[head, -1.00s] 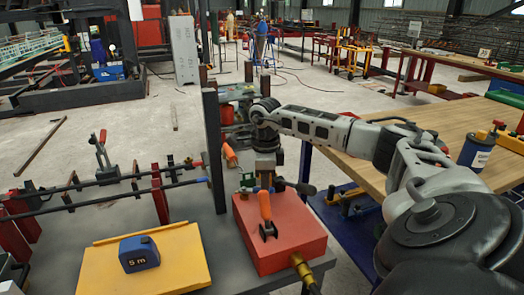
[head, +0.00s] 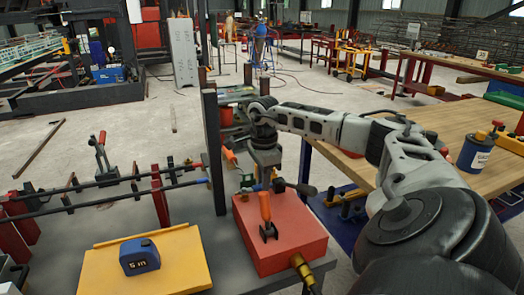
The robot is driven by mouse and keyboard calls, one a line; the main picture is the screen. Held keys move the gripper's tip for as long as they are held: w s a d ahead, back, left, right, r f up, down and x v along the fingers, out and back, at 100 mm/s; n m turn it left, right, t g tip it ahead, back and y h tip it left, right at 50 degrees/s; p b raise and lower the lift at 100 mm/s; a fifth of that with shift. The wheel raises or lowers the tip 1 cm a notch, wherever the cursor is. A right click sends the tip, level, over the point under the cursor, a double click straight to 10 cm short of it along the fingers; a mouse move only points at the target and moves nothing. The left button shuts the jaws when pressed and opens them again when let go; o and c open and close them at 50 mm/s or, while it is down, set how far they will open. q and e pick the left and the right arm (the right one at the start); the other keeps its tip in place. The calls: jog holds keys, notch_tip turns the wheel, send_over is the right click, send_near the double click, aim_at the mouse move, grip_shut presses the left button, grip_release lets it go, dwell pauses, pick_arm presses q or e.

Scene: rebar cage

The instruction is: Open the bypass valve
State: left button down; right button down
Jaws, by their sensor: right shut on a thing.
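A red box-shaped unit (head: 280,240) stands on the grey bench. An orange-handled lever (head: 265,207) rises from its top near the front. Behind that lever is a dark valve handle (head: 303,189) with a black grip pointing right. My right gripper (head: 264,178) reaches down from above at the back of the red unit and is shut on the valve handle. Its fingertips are partly hidden by the orange lever, so the exact grip point is unclear. A brass fitting with a hose (head: 302,268) leaves the unit's front right corner. My left gripper is not in view.
A dark upright post (head: 213,150) stands just left of my right gripper. Long rebars (head: 110,192) run across holders at left. A yellow board (head: 185,257) carries a blue tape measure (head: 139,256). A wooden table (head: 440,135) is at right.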

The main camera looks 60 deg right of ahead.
jog(key=shift+r, duration=0.1)
jog(key=c, duration=1.4)
grip_release()
jog(key=shift+c, duration=0.2)
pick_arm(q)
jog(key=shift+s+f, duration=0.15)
pick_arm(e)
jog(key=shift+o, duration=0.4)
pick_arm(q)
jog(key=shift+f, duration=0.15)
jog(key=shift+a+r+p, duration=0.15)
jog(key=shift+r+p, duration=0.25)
jog(key=shift+p, duration=0.1)
pick_arm(e)
notch_tip(320, 180, up, 16)
